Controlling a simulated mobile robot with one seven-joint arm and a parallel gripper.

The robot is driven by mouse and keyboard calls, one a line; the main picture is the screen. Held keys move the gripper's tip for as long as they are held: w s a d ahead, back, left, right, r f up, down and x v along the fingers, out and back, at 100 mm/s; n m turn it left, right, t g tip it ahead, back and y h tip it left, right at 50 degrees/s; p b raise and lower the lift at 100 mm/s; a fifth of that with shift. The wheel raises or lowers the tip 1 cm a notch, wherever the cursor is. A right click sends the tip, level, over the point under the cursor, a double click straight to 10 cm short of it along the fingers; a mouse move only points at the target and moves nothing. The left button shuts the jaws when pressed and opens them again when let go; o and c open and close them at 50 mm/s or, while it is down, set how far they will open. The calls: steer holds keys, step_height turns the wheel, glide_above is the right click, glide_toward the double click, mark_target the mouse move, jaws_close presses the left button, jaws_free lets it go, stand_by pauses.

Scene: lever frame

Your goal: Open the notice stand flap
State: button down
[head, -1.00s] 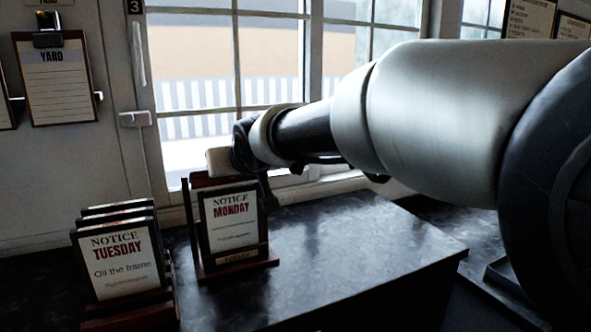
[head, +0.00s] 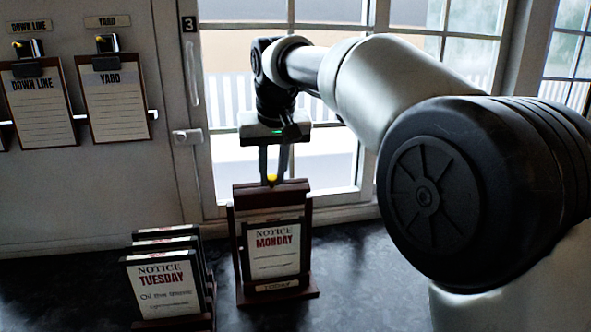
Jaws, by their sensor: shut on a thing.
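The notice stand (head: 306,293) is a dark red-brown frame on the dark counter, with a white "NOTICE MONDAY" card (head: 272,251) in a black frame at its front. A brown-topped upright panel, which looks like the flap (head: 271,194), rises behind the card. My gripper (head: 271,178) points down at the panel's top edge. I cannot tell how far the flap is tilted.
A rack of notices with "NOTICE TUESDAY" (head: 163,287) in front stands just left of the stand. Clipboards (head: 115,103) hang on the wall at left. The window (head: 330,170) is behind. My arm comes in from the right, above the counter (head: 352,285).

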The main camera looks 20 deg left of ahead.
steer(key=shift+w+a+r+g+h, duration=0.35)
steer(key=shift+w+a+g, duration=0.1)
steer(key=shift+w+g, duration=0.3)
steer(key=shift+w, duration=0.1)
stand_by(0.4)
steer(key=c, duration=1.6)
jaws_free()
steer(key=shift+v, duration=1.55)
steer(key=shift+s+d+b, duration=1)
steer(key=shift+s+b, duration=0.5)
steer(key=shift+s, duration=0.2)
steer(key=shift+s+d+b, duration=1.05)
steer(key=shift+s+b, duration=0.4)
steer(key=shift+s, duration=0.25)
steer(key=shift+s+d+b, duration=1)
steer(key=shift+s+b, duration=0.5)
steer(key=shift+s, duration=0.2)
